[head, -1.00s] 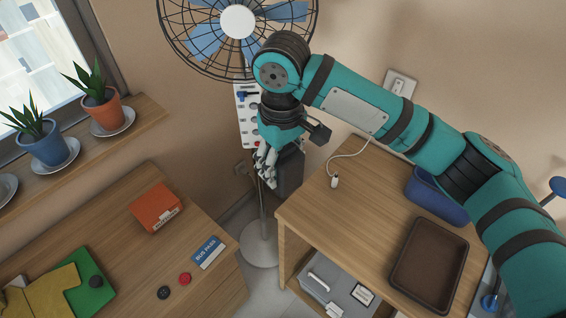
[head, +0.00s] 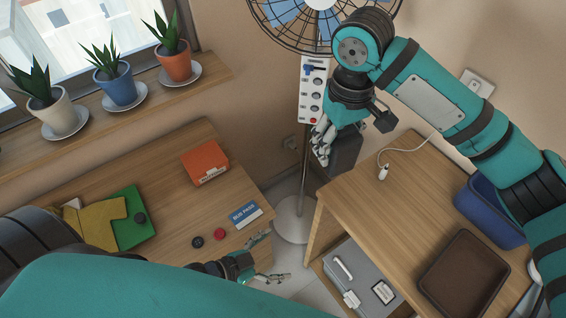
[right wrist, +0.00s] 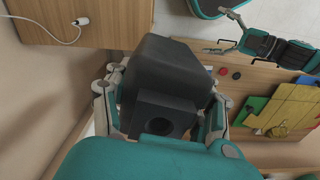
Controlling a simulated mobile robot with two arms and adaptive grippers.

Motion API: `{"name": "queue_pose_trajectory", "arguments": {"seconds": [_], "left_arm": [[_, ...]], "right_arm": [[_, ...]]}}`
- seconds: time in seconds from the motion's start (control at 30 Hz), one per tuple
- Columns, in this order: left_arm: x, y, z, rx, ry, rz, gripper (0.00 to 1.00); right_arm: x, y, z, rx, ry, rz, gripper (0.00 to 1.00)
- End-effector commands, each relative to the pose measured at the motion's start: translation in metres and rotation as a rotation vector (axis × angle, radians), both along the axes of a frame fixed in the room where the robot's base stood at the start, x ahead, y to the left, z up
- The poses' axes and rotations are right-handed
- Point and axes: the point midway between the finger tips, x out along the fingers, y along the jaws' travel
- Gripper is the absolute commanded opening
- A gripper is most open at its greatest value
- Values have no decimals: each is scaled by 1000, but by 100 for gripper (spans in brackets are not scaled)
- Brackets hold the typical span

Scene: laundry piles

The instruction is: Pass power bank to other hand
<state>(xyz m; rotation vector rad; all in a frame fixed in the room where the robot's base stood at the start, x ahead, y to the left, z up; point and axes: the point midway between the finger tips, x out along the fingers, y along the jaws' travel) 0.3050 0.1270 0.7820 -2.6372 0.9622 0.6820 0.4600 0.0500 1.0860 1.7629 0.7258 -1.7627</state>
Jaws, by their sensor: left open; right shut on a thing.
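The power bank (head: 346,153) is a dark grey block. My right gripper (head: 323,145) is shut on it and holds it in the air, over the gap between the two wooden units. In the right wrist view the power bank (right wrist: 172,68) sits between the fingers, with its lower part hidden behind a dark part of my wrist. My left gripper (head: 276,259) is open and empty, below and left of the power bank, beside the left desk's edge. It also shows in the right wrist view (right wrist: 221,33), apart from the power bank.
The left desk (head: 165,170) holds an orange box (head: 204,163), a blue bus pass card (head: 245,214), buttons and folded cloth. A fan (head: 297,215) stands in the gap. The right table (head: 372,205) holds a white cable (head: 383,172), brown tray (head: 425,285) and blue bin (head: 487,212).

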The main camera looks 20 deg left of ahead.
Motion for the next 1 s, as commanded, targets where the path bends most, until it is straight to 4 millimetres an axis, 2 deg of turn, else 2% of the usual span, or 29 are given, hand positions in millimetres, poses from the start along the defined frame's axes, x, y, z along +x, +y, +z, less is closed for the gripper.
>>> {"name": "queue_pose_trajectory", "arguments": {"seconds": [0.03,0.23,0.4,0.5,0.6,0.7,0.87,1.0], "left_arm": [[13,1,29,-34,-43,-4,96],[56,7,141,-189,-183,-5,96],[72,7,227,-309,-273,-34,96],[74,4,264,-361,-307,-57,96],[73,2,287,-394,-328,-75,96],[72,0,299,-414,-337,-85,96],[79,-6,304,-422,-343,-84,96],[91,-19,305,-424,-345,-86,96]], "right_arm": [[0,0,1,1,-1,0,11],[0,0,1,1,-1,0,11],[0,0,1,1,-1,0,11],[0,0,0,1,-1,0,11],[0,0,0,1,-1,0,11],[0,0,0,1,-1,0,11],[0,0,0,1,-1,0,11],[0,0,1,1,-1,0,11]]}}
